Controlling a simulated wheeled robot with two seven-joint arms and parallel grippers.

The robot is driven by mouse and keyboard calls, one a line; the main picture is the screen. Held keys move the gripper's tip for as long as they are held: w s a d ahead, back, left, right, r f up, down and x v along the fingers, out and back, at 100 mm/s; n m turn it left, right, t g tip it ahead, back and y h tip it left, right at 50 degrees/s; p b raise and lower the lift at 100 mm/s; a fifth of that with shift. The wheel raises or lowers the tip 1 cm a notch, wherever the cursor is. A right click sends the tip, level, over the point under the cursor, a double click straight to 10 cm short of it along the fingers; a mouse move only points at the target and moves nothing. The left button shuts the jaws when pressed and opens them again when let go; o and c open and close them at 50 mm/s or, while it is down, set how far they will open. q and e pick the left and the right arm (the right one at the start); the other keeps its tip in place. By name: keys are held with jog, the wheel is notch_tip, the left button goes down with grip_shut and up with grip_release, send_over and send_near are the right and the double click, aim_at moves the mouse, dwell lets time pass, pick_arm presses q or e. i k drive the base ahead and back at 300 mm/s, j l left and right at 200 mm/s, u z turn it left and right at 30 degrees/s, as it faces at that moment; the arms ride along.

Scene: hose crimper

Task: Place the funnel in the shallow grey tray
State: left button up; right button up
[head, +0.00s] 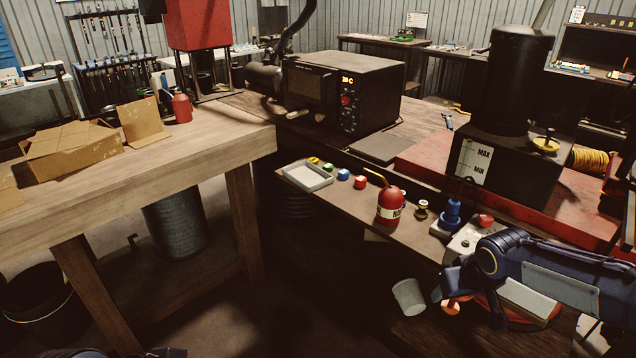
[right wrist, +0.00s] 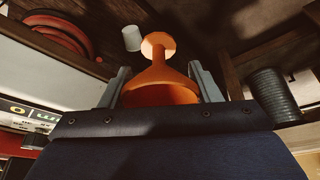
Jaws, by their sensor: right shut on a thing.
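The orange funnel (right wrist: 160,80) is between the two fingers of my right gripper (right wrist: 159,70) in the right wrist view, its spout end pointing away from the palm. In the head view a small orange part of the funnel (head: 451,307) shows below my right gripper (head: 456,292), at the lower right, in front of the bench edge. The shallow grey tray (head: 307,175) lies empty at the left end of the narrow front shelf, well to the left of the funnel.
Blue (head: 343,174) and red blocks, a red oil can (head: 391,206) and a blue bottle (head: 451,213) stand along the shelf right of the tray. A pale cup (head: 409,297) is below. A wooden table (head: 200,150) with cardboard boxes stands left, across a gap.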

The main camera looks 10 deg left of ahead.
aim_at(307, 177)
jog(key=i+u, duration=0.15)
jog(key=u, duration=0.25)
jog(key=i+u, duration=0.15)
jog(key=u, duration=0.3)
jog(key=i+l+u, duration=0.1)
jog(key=u, duration=0.3)
jog(key=i+l+u, duration=0.1)
jog(key=u, duration=0.3)
jog(key=l, duration=0.1)
